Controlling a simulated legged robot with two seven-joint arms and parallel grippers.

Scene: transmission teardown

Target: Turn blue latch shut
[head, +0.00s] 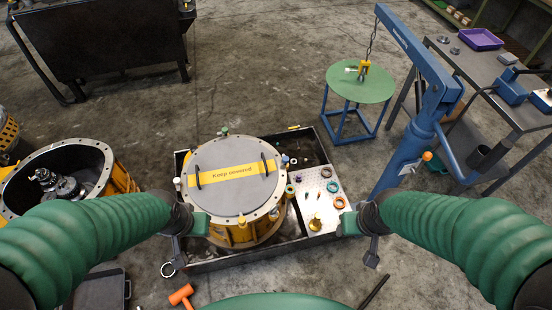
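A round grey drum (236,180) with a yellow "Keep covered" band stands upright in a dark tray (215,264). My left gripper (172,256) hangs at the drum's front left, apart from the lid. My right gripper (372,252) hangs beyond the tray's right side. Both are dark and small, and their finger openings are unclear.
A perforated plate (316,200) with small coloured parts lies right of the drum. An open housing (62,170) stands left. A blue hoist (415,130), green round table (360,86) and grey workbench (490,75) stand right. An orange mallet (181,295) lies in front.

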